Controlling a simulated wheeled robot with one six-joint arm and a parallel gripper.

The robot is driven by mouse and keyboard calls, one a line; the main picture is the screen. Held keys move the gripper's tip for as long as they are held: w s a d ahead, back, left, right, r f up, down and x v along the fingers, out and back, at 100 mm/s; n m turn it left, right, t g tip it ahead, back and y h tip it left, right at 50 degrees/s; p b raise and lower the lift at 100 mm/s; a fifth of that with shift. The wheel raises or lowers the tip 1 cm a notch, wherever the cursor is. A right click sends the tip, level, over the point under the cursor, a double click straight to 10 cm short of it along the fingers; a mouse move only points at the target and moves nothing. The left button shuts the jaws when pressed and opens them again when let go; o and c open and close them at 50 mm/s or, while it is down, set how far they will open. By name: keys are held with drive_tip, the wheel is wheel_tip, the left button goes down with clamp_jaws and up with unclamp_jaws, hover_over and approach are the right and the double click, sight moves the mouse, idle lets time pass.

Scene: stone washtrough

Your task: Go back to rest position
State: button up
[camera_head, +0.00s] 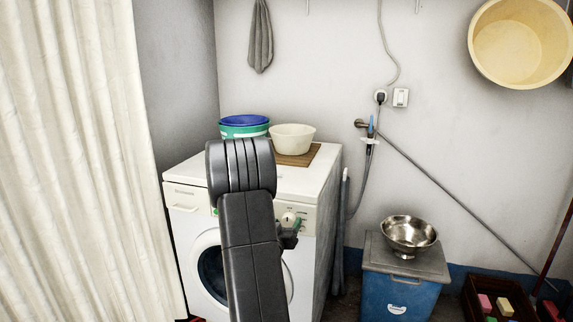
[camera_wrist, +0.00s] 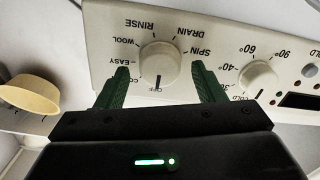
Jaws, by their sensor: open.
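My gripper (camera_wrist: 160,88) shows in the wrist view with its two green fingers apart. The fingers stand either side of the washing machine's programme dial (camera_wrist: 160,64), in front of the panel; I cannot tell whether they touch it. The dial's pointer is at OFF. A temperature dial (camera_wrist: 258,79) sits to the right. In the head view my arm rises in front of the white washing machine (camera_head: 186,222), and the gripper (camera_head: 297,227) shows only partly beside the control panel. My arm hides part of the machine's front and door.
On the machine stand a green and blue tub (camera_head: 245,131) and a cream bowl (camera_head: 292,138) on a brown board (camera_head: 303,158). A blue bin (camera_head: 398,293) with a metal bowl (camera_head: 410,233) stands to the right. A white curtain (camera_head: 70,160) hangs at left.

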drive_tip(key=v, duration=1.3)
drive_tip(key=x, duration=1.3)
drive_tip(key=shift+w+d+f, duration=0.1)
drive_tip(key=shift+w+d, duration=0.1)
drive_tip(key=shift+w, duration=0.15)
drive_tip(key=shift+s+m+b, duration=0.1)
drive_tip(key=shift+m+b, duration=0.7)
drive_tip(key=shift+m, duration=0.3)
drive_tip(key=m+b, duration=0.1)
drive_tip(key=m, duration=0.1)
drive_tip(key=shift+m, duration=0.3)
drive_tip(key=m+b, duration=0.3)
drive_tip(key=m, duration=0.2)
drive_tip(key=shift+d, duration=0.1)
drive_tip(key=m+b, duration=0.3)
drive_tip(key=m, duration=0.2)
drive_tip(key=shift+s+f, duration=0.1)
drive_tip(key=m+b, duration=0.1)
drive_tip(key=m, duration=0.4)
drive_tip(key=shift+m+b, duration=0.3)
drive_tip(key=shift+b, duration=0.1)
